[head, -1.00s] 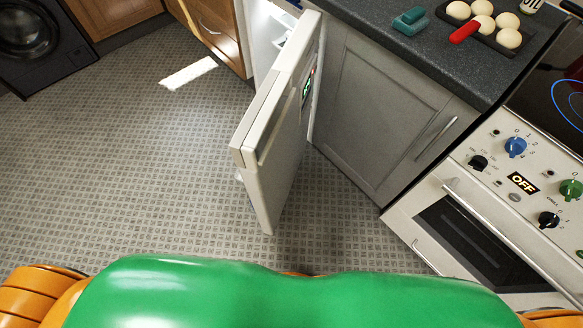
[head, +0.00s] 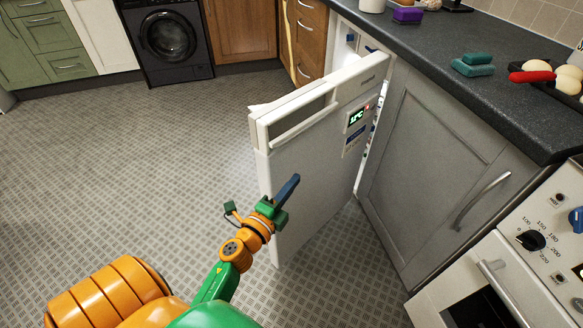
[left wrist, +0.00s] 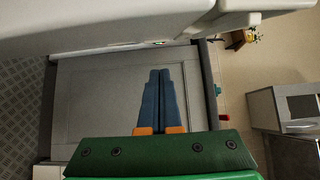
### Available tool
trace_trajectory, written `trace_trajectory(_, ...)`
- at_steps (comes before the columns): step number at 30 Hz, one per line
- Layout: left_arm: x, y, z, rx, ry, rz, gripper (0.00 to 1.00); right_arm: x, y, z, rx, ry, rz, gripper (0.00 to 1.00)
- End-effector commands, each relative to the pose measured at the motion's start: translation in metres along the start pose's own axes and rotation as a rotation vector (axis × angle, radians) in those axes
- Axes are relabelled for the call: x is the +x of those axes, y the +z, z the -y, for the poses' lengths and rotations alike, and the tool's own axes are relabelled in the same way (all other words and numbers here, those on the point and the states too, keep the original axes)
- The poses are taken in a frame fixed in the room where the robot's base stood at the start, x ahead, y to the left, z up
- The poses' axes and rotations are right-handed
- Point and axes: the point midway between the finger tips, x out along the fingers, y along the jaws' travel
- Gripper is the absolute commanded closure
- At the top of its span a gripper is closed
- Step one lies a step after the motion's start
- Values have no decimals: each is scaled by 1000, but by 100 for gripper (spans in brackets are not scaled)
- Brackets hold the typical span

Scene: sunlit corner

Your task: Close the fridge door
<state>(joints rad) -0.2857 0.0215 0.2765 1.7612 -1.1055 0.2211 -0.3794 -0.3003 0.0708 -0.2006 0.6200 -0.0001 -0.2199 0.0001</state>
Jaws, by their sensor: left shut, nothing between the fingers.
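The white fridge door (head: 312,165) stands wide open, jutting out into the room. Its outer face has a small green display and faces the grey cabinet side. Part of the white fridge interior (head: 346,42) shows behind the door. My left gripper (head: 290,185) is shut and empty, in front of the door's lower part in the head view; whether it touches the door I cannot tell. In the left wrist view its blue fingers (left wrist: 159,95) lie together, with the white door (left wrist: 110,28) along the top. My right gripper is not in view.
A grey cabinet (head: 435,165) and a white oven (head: 485,290) stand right of the door. The dark worktop (head: 440,45) carries sponges and a tray of round items. The tiled floor (head: 130,160) on the left is clear. A black washing machine (head: 168,38) stands at the back.

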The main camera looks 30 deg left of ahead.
Motion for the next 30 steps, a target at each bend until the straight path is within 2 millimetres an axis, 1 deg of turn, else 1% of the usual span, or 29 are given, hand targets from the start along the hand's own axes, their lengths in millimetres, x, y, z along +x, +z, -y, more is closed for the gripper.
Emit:
trace_trajectory(1, 11, 0, 1, -1, -2, -1, 100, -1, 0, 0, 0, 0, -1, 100)
trace_trajectory(3, 26, 0, 0, -1, -2, -1, 100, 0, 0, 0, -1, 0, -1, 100)
trace_trajectory(5, 39, 0, 1, -1, -2, 0, 100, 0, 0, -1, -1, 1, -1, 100)
trace_trajectory(6, 42, 6, 0, 1, 0, 1, 100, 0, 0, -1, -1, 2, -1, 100)
trace_trajectory(9, 45, 22, 0, 0, 1, 2, 100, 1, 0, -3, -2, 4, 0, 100)
trace_trajectory(12, 47, 32, -1, 0, 2, 1, 100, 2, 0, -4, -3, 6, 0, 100)
trace_trajectory(15, 48, 38, -1, -2, 1, 0, 100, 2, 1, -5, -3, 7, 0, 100)
trace_trajectory(30, 48, 39, -1, -1, 2, -10, 100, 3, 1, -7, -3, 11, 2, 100)
